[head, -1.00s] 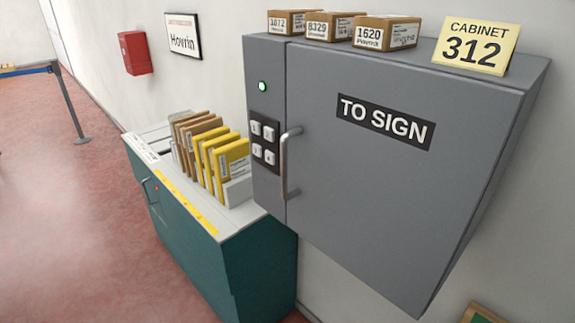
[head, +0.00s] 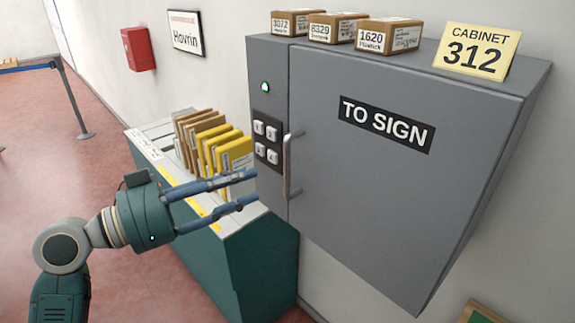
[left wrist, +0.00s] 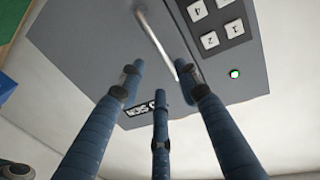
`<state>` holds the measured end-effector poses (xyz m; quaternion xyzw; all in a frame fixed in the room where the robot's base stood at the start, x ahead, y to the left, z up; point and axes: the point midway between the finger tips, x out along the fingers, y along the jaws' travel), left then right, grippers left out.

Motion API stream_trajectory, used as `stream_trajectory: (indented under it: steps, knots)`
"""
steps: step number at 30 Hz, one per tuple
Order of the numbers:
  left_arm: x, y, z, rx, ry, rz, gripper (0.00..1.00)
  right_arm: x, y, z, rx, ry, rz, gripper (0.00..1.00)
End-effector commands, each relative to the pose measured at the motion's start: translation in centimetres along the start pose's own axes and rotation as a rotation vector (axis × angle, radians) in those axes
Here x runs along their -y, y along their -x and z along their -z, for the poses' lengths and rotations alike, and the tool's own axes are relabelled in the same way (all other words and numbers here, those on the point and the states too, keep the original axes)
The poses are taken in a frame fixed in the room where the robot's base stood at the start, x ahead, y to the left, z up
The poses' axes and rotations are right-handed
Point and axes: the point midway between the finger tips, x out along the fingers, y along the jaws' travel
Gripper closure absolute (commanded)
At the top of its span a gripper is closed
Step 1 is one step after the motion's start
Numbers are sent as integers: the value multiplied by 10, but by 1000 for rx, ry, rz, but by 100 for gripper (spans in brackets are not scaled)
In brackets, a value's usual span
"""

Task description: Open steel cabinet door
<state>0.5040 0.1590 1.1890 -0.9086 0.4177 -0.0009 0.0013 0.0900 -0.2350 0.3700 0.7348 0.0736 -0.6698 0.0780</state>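The grey steel cabinet (head: 390,190) hangs on the wall, its door shut, with a "TO SIGN" label (head: 386,124). A vertical metal bar handle (head: 288,164) is on the door's left edge. A keypad (head: 266,140) and a lit green lamp (head: 265,87) are left of it. My left gripper (head: 254,188) is open and empty, fingers pointing right toward the handle, apart from it. In the left wrist view the handle (left wrist: 157,42) shows beyond the spread fingers, with the keypad (left wrist: 215,22) beside it. My right gripper is not in view.
A teal counter (head: 262,262) with upright brown and yellow envelopes (head: 212,145) stands below and left of the cabinet. Small boxes (head: 388,35) and a "CABINET 312" sign (head: 476,50) stand on the cabinet top. A red wall box (head: 138,49) hangs at the left.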

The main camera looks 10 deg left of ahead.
Motion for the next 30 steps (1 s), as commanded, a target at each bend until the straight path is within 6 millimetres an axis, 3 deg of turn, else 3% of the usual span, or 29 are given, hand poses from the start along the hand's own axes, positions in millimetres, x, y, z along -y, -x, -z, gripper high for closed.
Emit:
stream_trajectory:
  steps: [15,21,29,30]
  knots:
    - [2,-88,3,-2,8,3,66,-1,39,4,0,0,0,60]
    - [2,-101,0,0,6,3,66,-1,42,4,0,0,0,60]
    - [2,-102,-1,0,5,4,66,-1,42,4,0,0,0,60]
    - [2,-102,-1,0,5,4,72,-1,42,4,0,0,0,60]
